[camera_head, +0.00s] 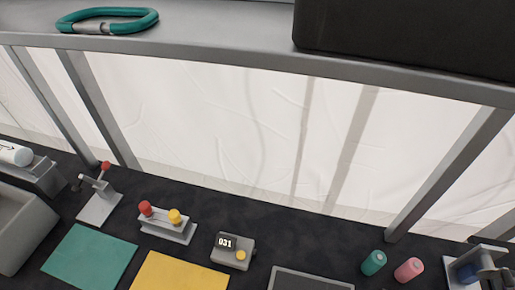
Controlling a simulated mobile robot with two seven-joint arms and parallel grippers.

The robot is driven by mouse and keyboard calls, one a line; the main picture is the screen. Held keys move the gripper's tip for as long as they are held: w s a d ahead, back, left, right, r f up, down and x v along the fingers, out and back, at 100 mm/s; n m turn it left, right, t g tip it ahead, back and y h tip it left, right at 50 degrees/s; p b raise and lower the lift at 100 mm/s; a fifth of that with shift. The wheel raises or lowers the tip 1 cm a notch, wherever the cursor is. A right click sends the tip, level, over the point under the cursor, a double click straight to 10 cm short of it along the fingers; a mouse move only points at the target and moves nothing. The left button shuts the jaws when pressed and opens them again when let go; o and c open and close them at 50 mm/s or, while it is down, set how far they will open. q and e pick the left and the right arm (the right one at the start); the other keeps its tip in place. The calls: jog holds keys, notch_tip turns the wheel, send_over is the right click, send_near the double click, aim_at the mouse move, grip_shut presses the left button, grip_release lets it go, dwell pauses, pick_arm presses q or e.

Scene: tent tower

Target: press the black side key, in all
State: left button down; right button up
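A small grey counter box (233,250) stands on the dark tabletop in the lower middle of the head view. Its black display (226,242) reads 031, and a round yellow button (240,255) sits on its front right. I cannot make out a black side key on it or elsewhere; the box's far sides are hidden. Neither of my grippers is in view.
Left of the counter are a block with red and yellow knobs (168,222), a red-tipped lever stand (99,195), and teal (90,258) and yellow mats (180,273). Right are teal (373,262) and pink cylinders (408,269). A grey shelf (230,43) crosses above.

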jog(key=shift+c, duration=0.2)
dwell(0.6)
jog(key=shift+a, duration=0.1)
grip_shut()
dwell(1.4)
